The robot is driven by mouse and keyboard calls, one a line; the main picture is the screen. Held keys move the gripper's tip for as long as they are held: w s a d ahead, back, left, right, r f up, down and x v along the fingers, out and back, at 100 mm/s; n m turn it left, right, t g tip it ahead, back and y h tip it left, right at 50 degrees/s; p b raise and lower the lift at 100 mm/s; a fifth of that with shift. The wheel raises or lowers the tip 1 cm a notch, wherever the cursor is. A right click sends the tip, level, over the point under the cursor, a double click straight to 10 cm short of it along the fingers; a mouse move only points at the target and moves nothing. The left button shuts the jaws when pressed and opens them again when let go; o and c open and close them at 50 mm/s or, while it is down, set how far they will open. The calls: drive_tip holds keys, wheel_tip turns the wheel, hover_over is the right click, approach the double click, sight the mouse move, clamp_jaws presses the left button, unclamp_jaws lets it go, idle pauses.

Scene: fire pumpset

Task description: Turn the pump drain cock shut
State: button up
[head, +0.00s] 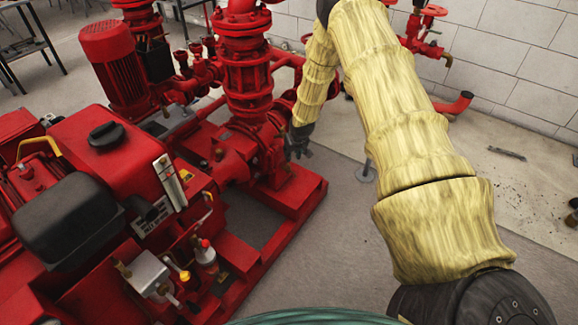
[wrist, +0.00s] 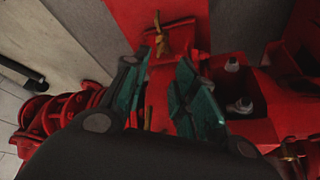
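My gripper (head: 299,148) is low beside the red pump in the head view, where it is small and dark. In the wrist view its two teal fingers (wrist: 162,62) are apart, with a gap between them. A small brass fitting with a lever-like part (wrist: 160,38), which looks like a drain cock, stands over a red surface just beyond the fingertips. It appears apart from the fingers. A thin brass piece (wrist: 148,117) shows between the fingers, partly hidden by the gripper. I cannot tell the cock's exact handle angle. The cock is not distinguishable in the head view.
The red pump (head: 250,150) and its base frame (head: 302,190) stand close to my gripper. Bolts (wrist: 240,105) and another brass fitting (wrist: 290,152) lie right in the wrist view. The engine (head: 100,150) fills the left.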

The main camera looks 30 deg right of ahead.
sight(288, 164)
drive_tip(key=b+x, duration=0.1)
drive_tip(key=x, duration=0.9)
drive_tip(key=shift+a, duration=0.1)
clamp_jaws()
